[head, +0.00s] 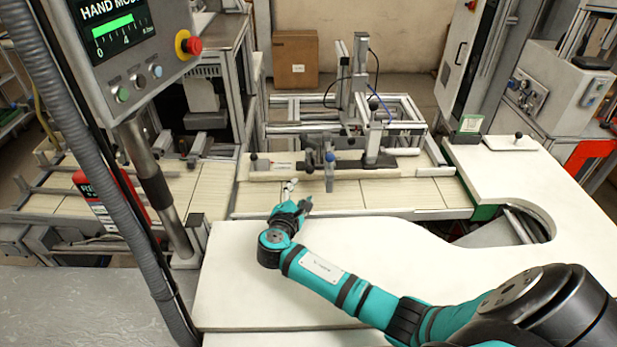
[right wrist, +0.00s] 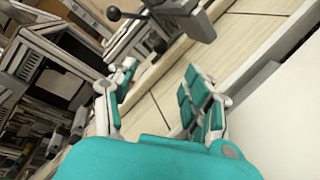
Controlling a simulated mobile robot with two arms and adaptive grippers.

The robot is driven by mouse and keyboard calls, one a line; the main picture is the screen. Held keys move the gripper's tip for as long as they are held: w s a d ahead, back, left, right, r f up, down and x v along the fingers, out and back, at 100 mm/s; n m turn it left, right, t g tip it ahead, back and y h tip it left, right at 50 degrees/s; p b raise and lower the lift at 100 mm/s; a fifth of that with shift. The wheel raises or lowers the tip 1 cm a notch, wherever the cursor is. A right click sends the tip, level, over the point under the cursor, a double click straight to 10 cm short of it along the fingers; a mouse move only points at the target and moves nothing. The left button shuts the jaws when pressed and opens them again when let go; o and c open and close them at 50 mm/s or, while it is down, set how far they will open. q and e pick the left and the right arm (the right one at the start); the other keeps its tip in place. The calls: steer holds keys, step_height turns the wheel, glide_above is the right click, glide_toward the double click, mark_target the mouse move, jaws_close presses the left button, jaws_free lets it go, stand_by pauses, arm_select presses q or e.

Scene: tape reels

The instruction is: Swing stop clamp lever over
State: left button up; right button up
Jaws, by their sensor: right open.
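The stop clamp is a grey block (head: 329,178) at the front edge of the fixture, behind my right gripper in the head view. Its lever has a black ball knob (head: 309,168) to the left of the block. In the right wrist view the ball knob (right wrist: 114,14) and the grey clamp block (right wrist: 190,18) show at the top, joined by a thin rod. My right gripper (head: 299,196) is open and empty over the pale slatted surface, nearer me than the clamp and apart from it. Its spread fingers also show in the right wrist view (right wrist: 157,88). My left gripper is out of view.
A white worktop (head: 330,255) lies in front, with a curved cutout at right. A control panel (head: 125,45) with a red stop button stands on a post at left. A metal frame fixture (head: 400,128) rises behind the clamp. A cardboard box (head: 295,58) stands behind.

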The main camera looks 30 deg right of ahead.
mark_target(309, 172)
steer(key=b+x, duration=0.3)
steer(key=x, duration=0.3)
steer(key=b+x, duration=0.4)
steer(key=x, duration=0.1)
steer(key=shift+w+d+f, duration=0.2)
steer(key=shift+d+f, duration=0.1)
steer(key=shift+f, duration=0.05)
steer(key=shift+w+d+b, duration=0.35)
steer(key=shift+r, duration=0.1)
jaws_close()
steer(key=shift+w+a, duration=0.25)
steer(key=shift+a, duration=0.2)
steer(key=shift+s, duration=0.1)
